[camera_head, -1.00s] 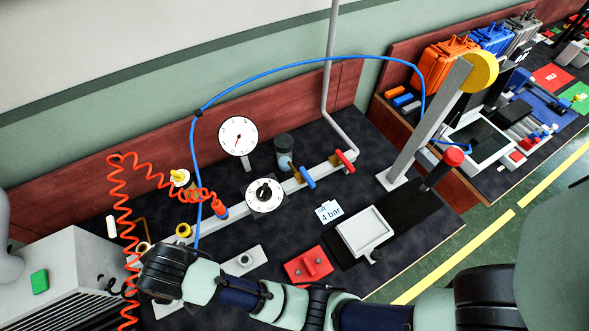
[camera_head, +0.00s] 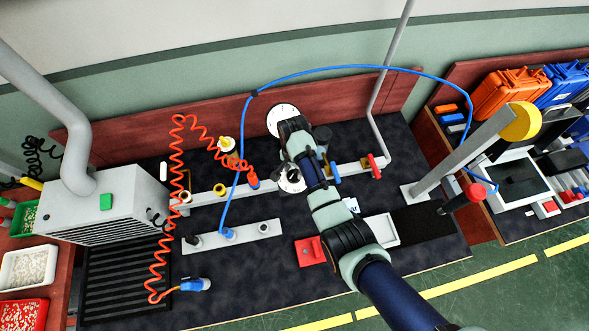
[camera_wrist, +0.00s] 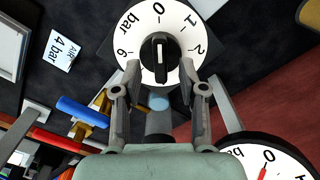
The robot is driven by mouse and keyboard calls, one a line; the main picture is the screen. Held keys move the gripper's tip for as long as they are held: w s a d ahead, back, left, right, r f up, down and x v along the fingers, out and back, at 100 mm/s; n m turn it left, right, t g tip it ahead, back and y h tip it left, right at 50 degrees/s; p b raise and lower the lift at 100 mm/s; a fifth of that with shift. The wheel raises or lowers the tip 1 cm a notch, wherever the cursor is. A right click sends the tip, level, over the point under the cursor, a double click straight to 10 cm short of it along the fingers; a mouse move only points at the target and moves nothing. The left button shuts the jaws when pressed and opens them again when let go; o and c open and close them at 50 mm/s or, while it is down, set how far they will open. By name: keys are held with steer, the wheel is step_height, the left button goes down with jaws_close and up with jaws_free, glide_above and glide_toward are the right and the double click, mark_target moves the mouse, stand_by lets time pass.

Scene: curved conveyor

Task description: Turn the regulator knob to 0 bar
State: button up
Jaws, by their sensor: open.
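The regulator dial (camera_wrist: 140,62) is a white disc marked 0, 1, 2, 6 and bar, with a black bar-shaped knob (camera_wrist: 162,60) at its centre. In the wrist view the knob's long axis lines up with the 0; a pale line shows on it. My gripper (camera_wrist: 160,78) is open, its two fingers apart on either side of the knob's lower end, with nothing between them. I cannot tell how close they are to the dial face.
A round pressure gauge (camera_wrist: 243,150) with a red needle stands beside the regulator, cut off by the frame. A blue valve handle (camera_wrist: 80,110) and a red one (camera_head: 374,166) sit on the pipe. A red coiled hose (camera_head: 178,200) hangs left.

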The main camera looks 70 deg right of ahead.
steer(key=shift+f, duration=0.9)
jaws_close()
steer(key=shift+r+n, duration=0.1)
steer(key=shift+n, duration=0.2)
